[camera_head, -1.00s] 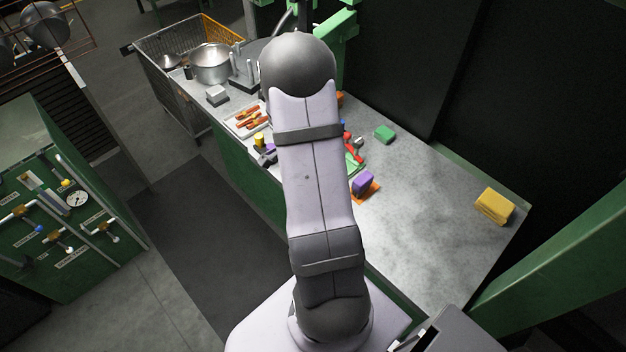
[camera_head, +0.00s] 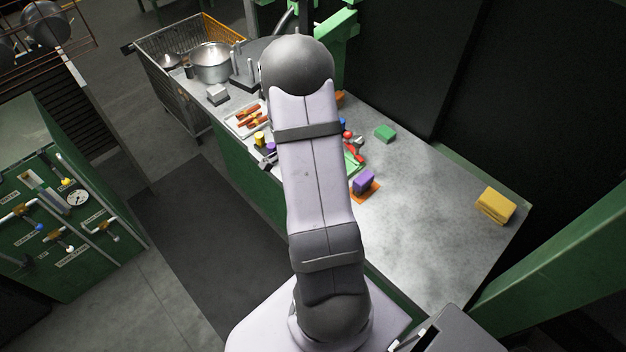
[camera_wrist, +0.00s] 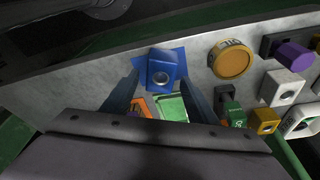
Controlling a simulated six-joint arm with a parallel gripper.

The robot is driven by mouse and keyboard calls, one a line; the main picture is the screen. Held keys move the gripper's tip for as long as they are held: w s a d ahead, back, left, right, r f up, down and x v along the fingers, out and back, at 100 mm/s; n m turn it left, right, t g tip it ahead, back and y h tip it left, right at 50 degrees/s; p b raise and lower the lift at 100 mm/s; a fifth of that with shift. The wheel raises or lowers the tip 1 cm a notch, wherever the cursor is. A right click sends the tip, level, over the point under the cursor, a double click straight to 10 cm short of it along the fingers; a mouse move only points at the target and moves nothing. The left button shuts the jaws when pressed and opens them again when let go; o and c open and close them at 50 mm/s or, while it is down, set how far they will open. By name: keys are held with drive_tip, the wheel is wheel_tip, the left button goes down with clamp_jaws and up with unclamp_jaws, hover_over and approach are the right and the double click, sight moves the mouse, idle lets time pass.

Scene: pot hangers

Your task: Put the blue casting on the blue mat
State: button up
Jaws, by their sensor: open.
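The blue casting (camera_wrist: 162,72), a block with a round hole, sits on the blue mat (camera_wrist: 179,55) in the wrist view. The mat shows as a darker blue sheet beyond and to both sides of it. My gripper (camera_wrist: 162,80) is open, with one finger to the left and one to the right of the casting's near side. I cannot tell whether either finger touches it. In the head view my arm hides the gripper and most of this area.
The bench's right part is mostly clear around a yellow block (camera_head: 495,205).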

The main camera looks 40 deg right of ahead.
drive_tip(key=shift+r, duration=0.1)
drive_tip(key=shift+w+a+r, duration=0.1)
drive_tip(key=shift+r, duration=0.6)
drive_tip(key=s+b+v, duration=0.1)
drive_tip(key=b+v, duration=0.2)
drive_tip(key=v, duration=0.8)
drive_tip(key=s+a+f+n+y, duration=0.1)
drive_tip(key=s+a+n, duration=0.2)
drive_tip(key=a+n, duration=0.4)
drive_tip(key=s+a+n, duration=0.2)
drive_tip(key=a+n, duration=0.6)
drive_tip(key=s+a+f+n+t+y, duration=0.1)
drive_tip(key=s+a+n, duration=0.2)
drive_tip(key=a+n, duration=0.4)
drive_tip(key=shift+s+a+f+y, duration=0.3)
drive_tip(key=shift+a+f, duration=0.05)
drive_tip(key=shift+a, duration=0.05)
